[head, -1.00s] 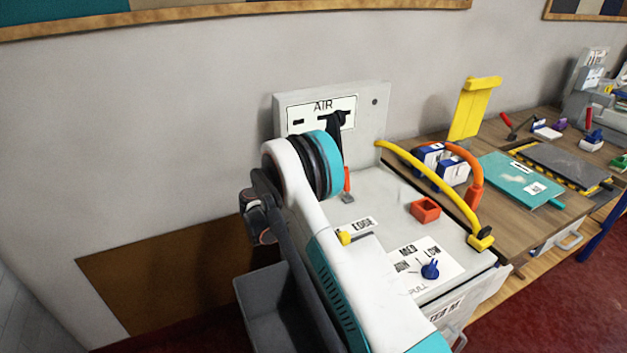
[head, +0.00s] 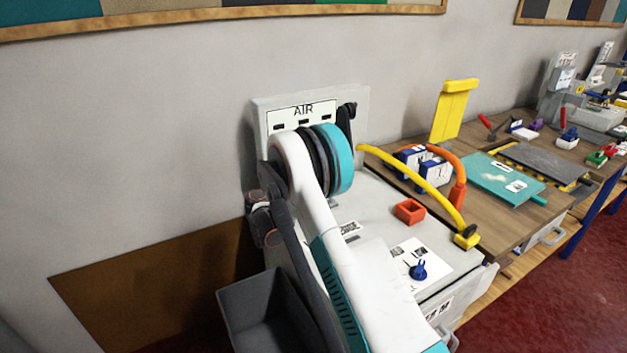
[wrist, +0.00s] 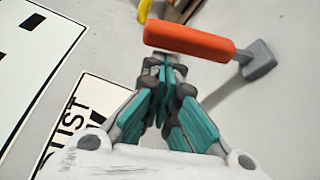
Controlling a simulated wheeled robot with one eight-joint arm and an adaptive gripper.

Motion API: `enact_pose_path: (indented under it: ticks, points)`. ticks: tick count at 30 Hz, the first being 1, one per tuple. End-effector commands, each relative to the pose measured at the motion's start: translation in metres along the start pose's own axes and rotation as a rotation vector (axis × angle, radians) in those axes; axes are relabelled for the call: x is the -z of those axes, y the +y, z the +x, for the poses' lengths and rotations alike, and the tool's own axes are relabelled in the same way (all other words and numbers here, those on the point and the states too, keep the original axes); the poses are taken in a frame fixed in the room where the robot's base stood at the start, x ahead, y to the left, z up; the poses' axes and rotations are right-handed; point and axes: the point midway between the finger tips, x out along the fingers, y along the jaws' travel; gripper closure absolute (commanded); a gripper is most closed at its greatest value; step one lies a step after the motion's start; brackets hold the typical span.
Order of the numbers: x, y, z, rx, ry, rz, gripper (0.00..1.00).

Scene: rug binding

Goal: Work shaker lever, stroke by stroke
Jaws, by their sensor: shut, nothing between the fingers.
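The shaker lever (wrist: 190,40) has an orange-red handle and a grey end piece. In the wrist view it lies across the top, with its handle just beyond my fingertips and its grey end to the right. My gripper (wrist: 165,62) is shut and empty, its teal fingers together. I cannot tell whether the fingertips touch the handle. In the head view my arm hides the lever. A white sign ending in "UST" (wrist: 72,118) is at the left of the wrist view.
An open red box (head: 409,211), a blue knob (head: 418,270) and a yellow curved bar (head: 415,180) are on the bench to the right. A grey bin (head: 243,310) stands below, left of my arm.

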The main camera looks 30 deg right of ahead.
Motion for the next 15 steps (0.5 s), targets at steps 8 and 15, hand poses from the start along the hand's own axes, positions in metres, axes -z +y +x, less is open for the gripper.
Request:
enact_pose_path:
  ticks: [8, 15]
  points:
    - [-0.0007, 0.0004, -0.0004, 0.0, 0.0, 0.0, 1.0]
    - [-0.0051, 0.0016, -0.0019, 0.0, 0.0, 0.0, 1.0]
